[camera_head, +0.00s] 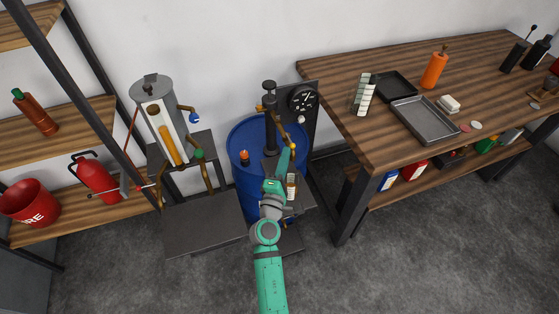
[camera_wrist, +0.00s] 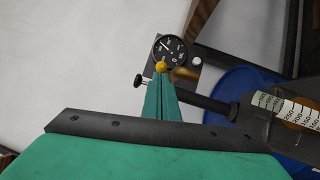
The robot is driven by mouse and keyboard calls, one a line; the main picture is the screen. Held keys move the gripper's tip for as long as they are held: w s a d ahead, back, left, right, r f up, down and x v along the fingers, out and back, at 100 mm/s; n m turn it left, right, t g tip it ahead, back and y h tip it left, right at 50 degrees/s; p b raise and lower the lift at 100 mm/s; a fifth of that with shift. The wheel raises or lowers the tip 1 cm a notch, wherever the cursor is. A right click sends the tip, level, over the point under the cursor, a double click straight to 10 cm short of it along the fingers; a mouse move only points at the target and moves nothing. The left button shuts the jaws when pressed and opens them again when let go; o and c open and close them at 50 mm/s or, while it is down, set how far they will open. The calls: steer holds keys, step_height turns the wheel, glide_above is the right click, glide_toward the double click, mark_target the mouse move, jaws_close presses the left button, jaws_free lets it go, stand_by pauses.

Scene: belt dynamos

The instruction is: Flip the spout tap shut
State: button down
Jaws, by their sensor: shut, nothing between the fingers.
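The blue drum (camera_head: 240,135) carries a dark upright pump (camera_head: 270,130) with a brass spout (camera_head: 282,131) on its right side. The spout also shows in the wrist view (camera_wrist: 186,74). A small yellow knob, which looks like the spout tap's handle (camera_wrist: 161,66), is right at my fingertips in the wrist view. Contact cannot be told for certain. My gripper (camera_head: 290,151) is shut and empty, its green fingers (camera_wrist: 161,78) together beside the spout. In the head view the fingers partly hide the tap, and its lever position is unclear.
A graduated vessel (camera_wrist: 285,106) stands close to my wrist, below the spout. A round gauge (camera_head: 302,99) is on a dark panel behind the pump. A tall cylinder with amber liquid (camera_head: 163,130) stands left; a wooden workbench (camera_head: 375,140) stands right.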

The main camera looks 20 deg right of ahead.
steer(key=shift+w, duration=0.1)
steer(key=shift+s+d, duration=0.3)
steer(key=shift+d, duration=0.55)
steer(key=w+a+v, duration=0.1)
steer(key=v, duration=1.2)
steer(key=shift+a+f, duration=0.2)
steer(key=shift+a, duration=0.05)
steer(key=shift+s, duration=0.1)
